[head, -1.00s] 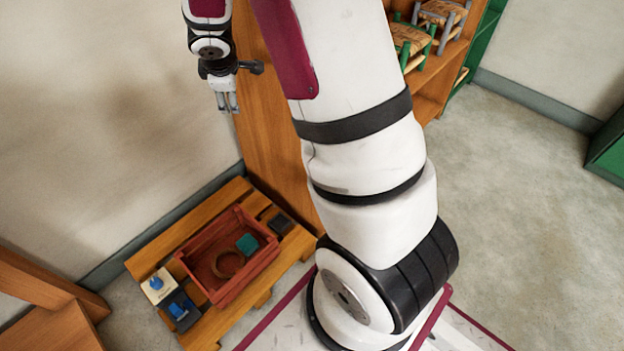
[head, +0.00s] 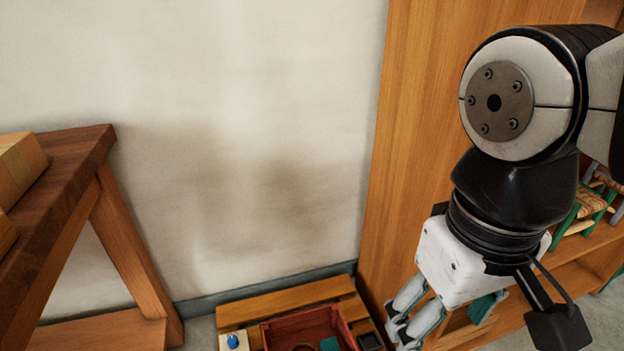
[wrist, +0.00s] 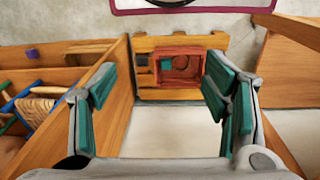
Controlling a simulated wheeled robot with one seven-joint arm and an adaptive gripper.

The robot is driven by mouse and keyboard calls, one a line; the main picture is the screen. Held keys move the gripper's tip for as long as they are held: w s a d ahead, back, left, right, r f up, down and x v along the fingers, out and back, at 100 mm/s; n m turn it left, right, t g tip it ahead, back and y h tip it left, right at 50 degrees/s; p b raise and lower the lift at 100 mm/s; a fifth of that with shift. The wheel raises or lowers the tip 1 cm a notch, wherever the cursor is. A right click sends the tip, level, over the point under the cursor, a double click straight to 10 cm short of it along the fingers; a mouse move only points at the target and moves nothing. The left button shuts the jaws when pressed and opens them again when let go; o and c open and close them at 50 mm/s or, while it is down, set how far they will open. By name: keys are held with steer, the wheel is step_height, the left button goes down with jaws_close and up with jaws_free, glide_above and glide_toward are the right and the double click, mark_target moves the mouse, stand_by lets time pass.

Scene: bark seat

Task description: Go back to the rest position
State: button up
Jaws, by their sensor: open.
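My gripper (head: 418,325) is in the lower right of the head view, pointing down, in front of the wooden shelf's side panel. In the wrist view my gripper (wrist: 165,95) shows two green-padded fingers spread wide apart with nothing between them. Beyond the fingers in the wrist view is a red tray (wrist: 203,72) on a low slatted wooden platform (wrist: 150,42). A teal block (wrist: 166,65) lies in the tray. In the head view the red tray (head: 270,335) and the platform (head: 285,300) are cut off at the bottom edge.
A tall wooden shelf (head: 415,130) stands right of the wall, with small woven-seat chairs (head: 580,212) on it. A wooden table (head: 75,170) stands at the left. A white item with a blue knob (head: 232,341) sits on the platform. The wall between is bare.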

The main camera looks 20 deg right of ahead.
steer(key=shift+s+a+y, duration=0.15)
steer(key=shift+s+a, duration=0.25)
steer(key=shift+s, duration=0.2)
steer(key=shift+s+a+y, duration=0.15)
steer(key=shift+s+a, duration=0.2)
steer(key=shift+s, duration=0.2)
